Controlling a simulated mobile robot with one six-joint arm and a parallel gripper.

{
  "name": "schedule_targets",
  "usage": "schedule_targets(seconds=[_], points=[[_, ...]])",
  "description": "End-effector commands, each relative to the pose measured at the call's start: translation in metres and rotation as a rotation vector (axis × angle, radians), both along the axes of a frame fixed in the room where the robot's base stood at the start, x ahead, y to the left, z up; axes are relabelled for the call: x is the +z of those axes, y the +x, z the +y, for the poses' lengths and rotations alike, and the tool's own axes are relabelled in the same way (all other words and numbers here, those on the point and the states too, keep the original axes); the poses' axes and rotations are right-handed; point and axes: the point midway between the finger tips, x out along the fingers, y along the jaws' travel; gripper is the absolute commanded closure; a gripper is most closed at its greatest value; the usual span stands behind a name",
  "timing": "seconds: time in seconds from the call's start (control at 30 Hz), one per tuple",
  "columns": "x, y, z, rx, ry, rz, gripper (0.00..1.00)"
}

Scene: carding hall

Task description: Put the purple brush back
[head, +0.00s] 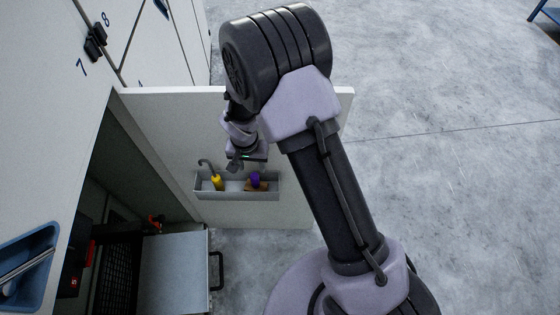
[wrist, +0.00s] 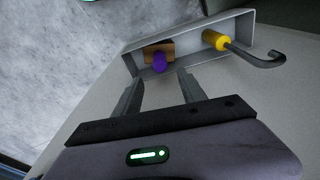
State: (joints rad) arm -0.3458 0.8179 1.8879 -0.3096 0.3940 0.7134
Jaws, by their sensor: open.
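The purple brush (head: 256,180) is in the grey door tray (head: 238,195), at its right part in the head view. In the wrist view the brush (wrist: 159,62) shows a purple round knob on a brown block, inside the tray (wrist: 122,66). My gripper (head: 240,164) is just above the tray in the head view. In the wrist view my gripper (wrist: 158,84) is open, its two fingers pointing toward the brush with nothing between them. The purple knob lies just beyond the fingertips.
A hook with a yellow handle (head: 217,183) stands in the same tray, left of the brush. The tray is on an open cabinet door (head: 160,120). Below is an open cabinet with a pulled-out drawer (head: 175,275). A blue tray (head: 25,265) lies at the left. The floor at right is clear.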

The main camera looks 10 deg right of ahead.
Motion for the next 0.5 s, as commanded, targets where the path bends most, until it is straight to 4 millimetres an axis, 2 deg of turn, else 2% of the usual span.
schedule_targets(seconds=[0.07,0.17,0.2,0.27,0.3,0.33,0.4,0.5], points=[[0.04,0.005,-0.009,-0.019,0.013,-0.032,0.52],[0.128,-0.004,-0.036,-0.052,0.043,-0.09,0.52],[0.164,-0.016,-0.048,-0.068,0.059,-0.114,0.52],[0.215,-0.041,-0.067,-0.087,0.085,-0.153,0.52],[0.245,-0.061,-0.078,-0.096,0.105,-0.183,0.52],[0.264,-0.079,-0.085,-0.101,0.12,-0.205,0.52],[0.3,-0.121,-0.097,-0.107,0.156,-0.258,0.52],[0.325,-0.173,-0.104,-0.105,0.198,-0.323,0.52]])
